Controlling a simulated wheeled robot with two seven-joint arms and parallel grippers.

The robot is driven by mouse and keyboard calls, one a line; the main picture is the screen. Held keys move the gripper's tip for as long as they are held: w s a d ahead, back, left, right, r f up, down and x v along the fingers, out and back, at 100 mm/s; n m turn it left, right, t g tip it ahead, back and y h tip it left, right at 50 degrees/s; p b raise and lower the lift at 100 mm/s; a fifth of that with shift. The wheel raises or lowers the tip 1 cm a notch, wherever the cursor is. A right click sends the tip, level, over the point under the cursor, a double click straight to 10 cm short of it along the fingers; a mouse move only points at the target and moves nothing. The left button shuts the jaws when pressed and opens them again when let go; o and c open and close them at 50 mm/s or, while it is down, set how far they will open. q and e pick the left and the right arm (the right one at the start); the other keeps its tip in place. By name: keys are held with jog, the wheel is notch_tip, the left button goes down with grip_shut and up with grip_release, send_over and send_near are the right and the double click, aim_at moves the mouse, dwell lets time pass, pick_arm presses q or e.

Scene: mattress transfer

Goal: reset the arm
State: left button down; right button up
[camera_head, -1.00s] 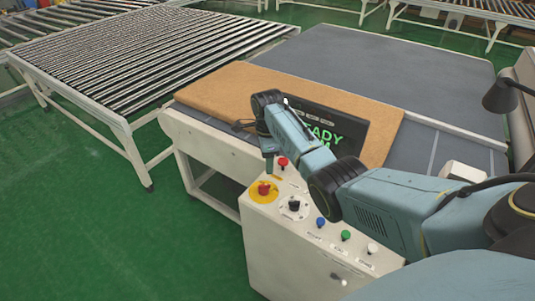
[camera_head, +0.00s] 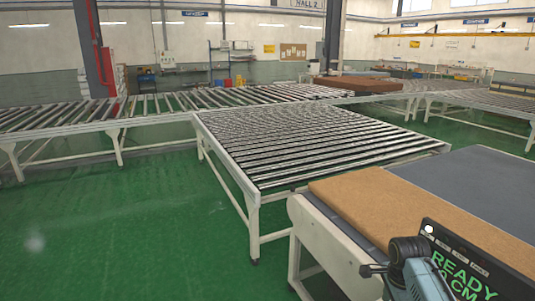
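Part of my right arm, a blue forearm with a dark wrist, shows at the lower right edge. My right gripper (camera_head: 378,272) is only partly seen beside the wrist, and its fingertips are not clear. It is in front of the tan-topped machine (camera_head: 385,205). A dark screen (camera_head: 462,268) with green text reading "READY" and part of "0 CM" stands right behind the wrist. The control box with buttons is out of view. My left arm and gripper are not in view.
A roller conveyor (camera_head: 300,150) stands just left of the machine. A longer roller line (camera_head: 130,118) runs behind it. Brown slabs (camera_head: 370,82) lie on the far line. Open green floor (camera_head: 110,230) fills the left. A grey bed (camera_head: 490,185) extends right.

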jog(key=s+a+f+n+t, duration=0.1)
jog(key=s+a+f+n, duration=0.1)
jog(key=s+a+n, duration=0.35)
jog(key=s+a+f+n+t, duration=0.1)
jog(key=s+a+f+n, duration=0.15)
jog(key=s+n, duration=0.65)
jog(key=s+a+r+n+t, duration=0.1)
jog(key=s+a+r+n, duration=0.15)
jog(key=s, duration=0.55)
jog(key=s+a+r+n, duration=0.1)
jog(key=s+r+n, duration=0.25)
jog(key=s, duration=0.45)
notch_tip(320, 180, down, 34)
jog(key=s+r+g+b, duration=0.1)
jog(key=s+b, duration=0.1)
jog(key=b, duration=0.7)
jog(key=s+d+f+b, duration=0.1)
jog(key=s+f+b, duration=0.3)
jog(key=s+f, duration=0.4)
jog(key=s+d+f+g+b, duration=0.1)
jog(key=s+f+b, duration=0.3)
jog(key=f, duration=1.2)
jog(key=s, duration=0.4)
jog(key=shift+d+n+y, duration=0.3)
jog(key=shift+n, duration=0.05)
